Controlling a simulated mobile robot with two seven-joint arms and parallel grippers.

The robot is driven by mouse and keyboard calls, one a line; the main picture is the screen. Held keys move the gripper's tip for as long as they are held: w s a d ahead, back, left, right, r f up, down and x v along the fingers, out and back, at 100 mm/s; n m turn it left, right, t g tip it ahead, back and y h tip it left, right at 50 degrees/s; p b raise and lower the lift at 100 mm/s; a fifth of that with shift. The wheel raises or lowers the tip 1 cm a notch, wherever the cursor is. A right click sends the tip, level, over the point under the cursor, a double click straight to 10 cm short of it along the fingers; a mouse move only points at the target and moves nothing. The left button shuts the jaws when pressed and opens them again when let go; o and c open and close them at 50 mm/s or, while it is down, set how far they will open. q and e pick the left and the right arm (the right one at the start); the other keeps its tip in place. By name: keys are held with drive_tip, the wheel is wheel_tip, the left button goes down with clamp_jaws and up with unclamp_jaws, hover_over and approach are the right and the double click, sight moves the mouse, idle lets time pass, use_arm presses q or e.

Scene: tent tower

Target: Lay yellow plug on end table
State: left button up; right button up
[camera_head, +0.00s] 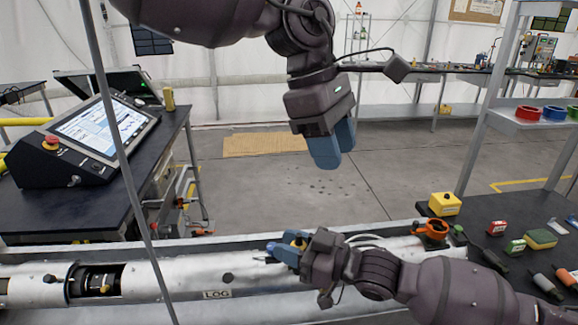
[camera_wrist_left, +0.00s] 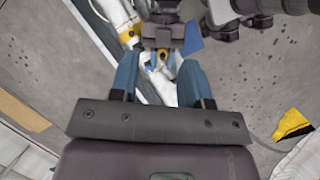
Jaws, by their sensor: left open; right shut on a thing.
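Dark-topped tables stand at left (camera_head: 170,140) and right (camera_head: 485,215); I cannot tell which is the end table.
A console with a screen (camera_head: 95,135) fills much of the left table, with a small yellow upright piece (camera_head: 169,98) at its far corner. A yellow block (camera_head: 444,204), an orange clamp (camera_head: 433,229) and several small items crowd the right side. Open floor lies beyond the tube.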

use_arm(q)
drive_tip(key=y, duration=0.2)
approach(299, 235)
drive_tip(key=shift+n, duration=0.3)
drive_tip(key=f, duration=0.5)
drive_tip(key=s+d+f, duration=0.1)
drive_tip(key=f, duration=0.2)
drive_tip(key=shift+d+f, duration=0.1)
drive_tip(key=shift+f, duration=0.1)
drive_tip(key=shift+c, duration=0.4)
drive_tip(key=shift+s, duration=0.1)
clamp_jaws()
use_arm(e)
drive_tip(key=o, duration=1)
drive_tip(key=shift+c, duration=0.2)
